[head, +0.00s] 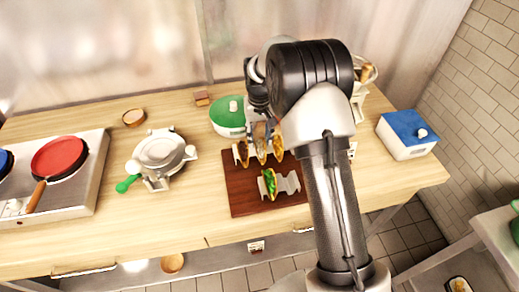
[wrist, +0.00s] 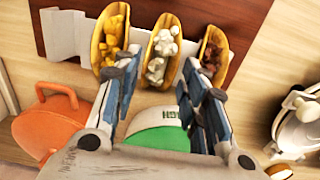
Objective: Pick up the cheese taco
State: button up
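Three filled tacos stand in a white rack (wrist: 62,35) on a brown board (head: 241,203). In the wrist view the left taco (wrist: 110,38) holds yellow chunks that look like cheese, the middle taco (wrist: 160,57) white chunks, and the right taco (wrist: 212,50) dark brown bits. In the head view the yellow one appears to be the right taco (head: 278,147), partly hidden by my arm. My gripper (wrist: 163,80) is open and empty, its fingers spread around the near end of the middle taco in the picture; contact cannot be told.
A green-lidded white box (head: 229,115) stands behind the rack. A green-filled taco (head: 269,183) sits in a second rack at the front. A round press (head: 160,152) is to the left, a blue-lidded box (head: 408,132) to the right. An orange object (wrist: 48,122) is beside my gripper.

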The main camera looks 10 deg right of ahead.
notch_tip(320, 180, down, 2)
jog(key=shift+f, duration=0.1)
jog(key=shift+c, duration=0.5)
jog(key=c, duration=0.7)
